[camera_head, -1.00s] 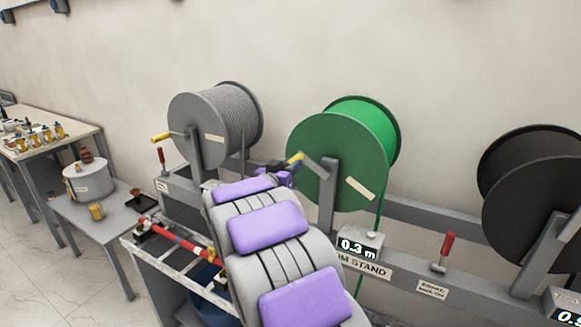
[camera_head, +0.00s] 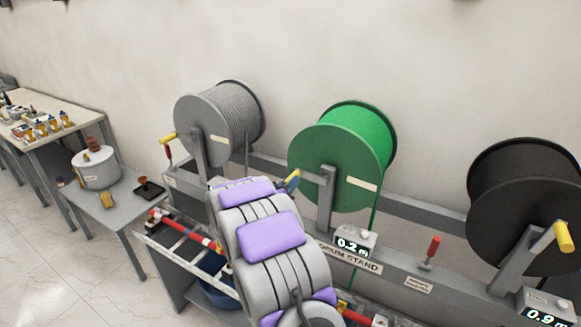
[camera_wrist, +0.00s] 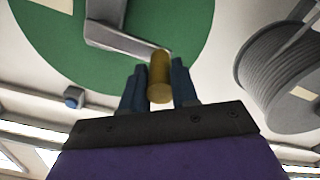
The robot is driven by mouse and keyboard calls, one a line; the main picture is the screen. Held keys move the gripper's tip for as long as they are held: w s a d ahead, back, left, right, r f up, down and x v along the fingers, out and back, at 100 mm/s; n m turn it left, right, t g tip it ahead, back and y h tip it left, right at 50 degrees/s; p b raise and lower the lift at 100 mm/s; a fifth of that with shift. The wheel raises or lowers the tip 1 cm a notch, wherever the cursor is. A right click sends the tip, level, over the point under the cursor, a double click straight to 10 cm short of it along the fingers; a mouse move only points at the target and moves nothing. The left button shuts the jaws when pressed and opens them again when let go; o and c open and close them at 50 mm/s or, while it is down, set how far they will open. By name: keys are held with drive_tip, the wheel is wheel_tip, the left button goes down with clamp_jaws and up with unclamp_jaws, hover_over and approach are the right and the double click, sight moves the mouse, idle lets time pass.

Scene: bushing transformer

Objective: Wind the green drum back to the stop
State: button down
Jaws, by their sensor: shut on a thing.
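The green drum (camera_head: 330,160) hangs on the drum stand (camera_head: 404,265) in the middle of the head view. Its green line runs down past a counter (camera_head: 352,243) reading 0.2 m. The drum's crank handle is yellow (camera_wrist: 160,77) on a grey crank arm (camera_wrist: 115,38). In the wrist view my gripper (camera_wrist: 160,88) has its two dark fingers on either side of this handle, shut on it. In the head view my arm hides most of the gripper, and the handle's yellow end (camera_head: 290,179) shows just past it. No stop is clearly visible.
A grey drum (camera_head: 220,125) stands left and a black drum (camera_head: 525,200) right, each with a yellow handle. A red lever (camera_head: 431,252) rises from the stand. Left are a bench with bottles (camera_head: 45,128) and a low table with a white pot (camera_head: 96,170).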

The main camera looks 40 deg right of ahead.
drive_tip(key=f+n+p, duration=0.1)
drive_tip(key=n+p, duration=0.1)
drive_tip(key=p, duration=0.2)
drive_tip(key=shift+f+n+p, duration=0.3)
drive_tip(key=shift+p, duration=0.05)
drive_tip(key=f+n+p, duration=0.2)
drive_tip(key=p, duration=0.1)
drive_tip(key=shift+s+f, duration=0.15)
drive_tip(key=shift+s, duration=0.1)
drive_tip(key=shift+f+n, duration=0.15)
drive_tip(key=shift+n, duration=0.15)
drive_tip(key=c, duration=1.3)
unclamp_jaws()
drive_tip(key=o, duration=0.4)
drive_tip(key=shift+w+a+p, duration=0.1)
drive_tip(key=shift+a+p, duration=0.05)
drive_tip(key=shift+p, duration=0.15)
drive_tip(key=shift+c, duration=0.2)
drive_tip(key=shift+o, duration=0.4)
drive_tip(key=b+v, duration=0.2)
drive_tip(key=v, duration=1.5)
drive_tip(key=shift+a, duration=0.25)
